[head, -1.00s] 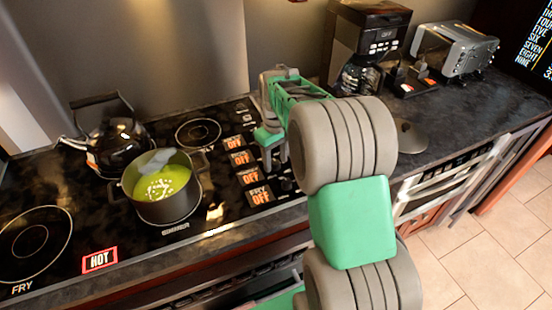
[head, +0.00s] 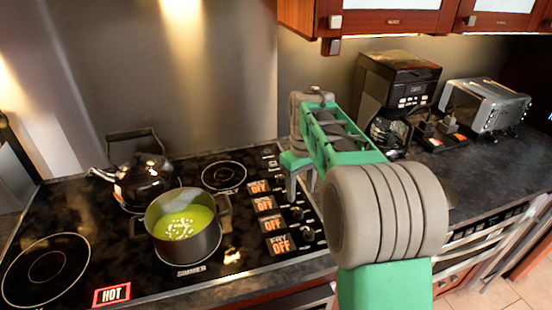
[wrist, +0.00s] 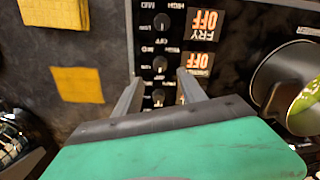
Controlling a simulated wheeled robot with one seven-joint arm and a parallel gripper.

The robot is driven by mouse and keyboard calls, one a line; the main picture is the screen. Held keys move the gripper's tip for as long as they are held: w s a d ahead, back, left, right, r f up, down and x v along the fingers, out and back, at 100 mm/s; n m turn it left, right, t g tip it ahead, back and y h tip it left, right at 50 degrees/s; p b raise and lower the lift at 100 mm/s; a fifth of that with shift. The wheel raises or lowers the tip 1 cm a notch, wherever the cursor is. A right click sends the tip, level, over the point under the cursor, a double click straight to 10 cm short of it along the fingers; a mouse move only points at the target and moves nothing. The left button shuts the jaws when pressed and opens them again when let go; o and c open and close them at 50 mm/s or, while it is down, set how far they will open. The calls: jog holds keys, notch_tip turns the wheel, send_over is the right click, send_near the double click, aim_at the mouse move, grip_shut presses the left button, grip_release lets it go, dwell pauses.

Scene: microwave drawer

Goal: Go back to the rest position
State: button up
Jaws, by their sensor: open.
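My gripper (head: 301,190) hangs over the right side of the black stovetop (head: 105,230), beside the control panel, in the head view. Its two grey fingers are apart and empty. In the wrist view, my gripper (wrist: 158,92) has its open fingers above the row of black knobs (wrist: 160,65), with only the panel between them. Whether the fingertips touch the panel is hard to tell.
A pot of green soup (head: 184,245) stands on a burner, with a black kettle (head: 143,180) behind it. A HOT sign (head: 112,294) is lit. A coffee maker (head: 398,85) and a toaster (head: 485,105) stand on the right counter. Wooden cabinets (head: 392,18) hang above.

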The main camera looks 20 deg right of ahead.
jog(key=s+a+m+t, duration=0.1)
jog(key=s+a, duration=0.4)
jog(key=s, duration=0.3)
jog(key=s+a+f+m+t, duration=0.1)
jog(key=s+a+m+t, duration=0.1)
jog(key=s+a, duration=0.3)
jog(key=s, duration=0.4)
jog(key=shift+a+f+t, duration=0.25)
jog(key=shift+f+t, duration=0.05)
jog(key=shift+s, duration=0.1)
jog(key=shift+c, duration=0.5)
